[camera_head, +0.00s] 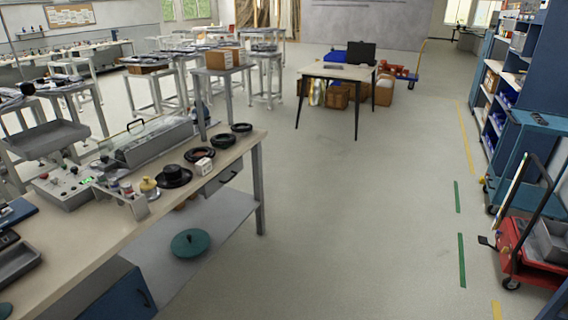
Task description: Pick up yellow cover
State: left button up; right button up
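A small yellow cover-like piece (149,187) is on the workbench (94,228) at the left. It has a rounded body with a narrower top. It stands close to the left of a black round piece (173,178) with a raised middle. Small bottle-like items stand just to its left. Its fine shape is too small to make out. Neither of my grippers is in view.
Black rings (199,154) and a white block (204,167) lie near the bench's right end. A clear-lidded case (146,142) stands behind. A teal disc (189,242) is on the lower shelf (200,226). Open floor (350,220) lies right of the bench.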

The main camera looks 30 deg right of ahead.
aim_at(148, 183)
jog(key=l+z, duration=0.15)
jog(key=z, duration=0.15)
jog(key=i+u, duration=0.25)
jog(key=i, duration=0.25)
jog(key=i+l+u, duration=0.25)
jog(key=i, duration=0.25)
jog(key=i+l+u, duration=0.25)
jog(key=i, duration=0.25)
jog(key=i+l+u, duration=0.25)
jog(key=i, duration=0.2)
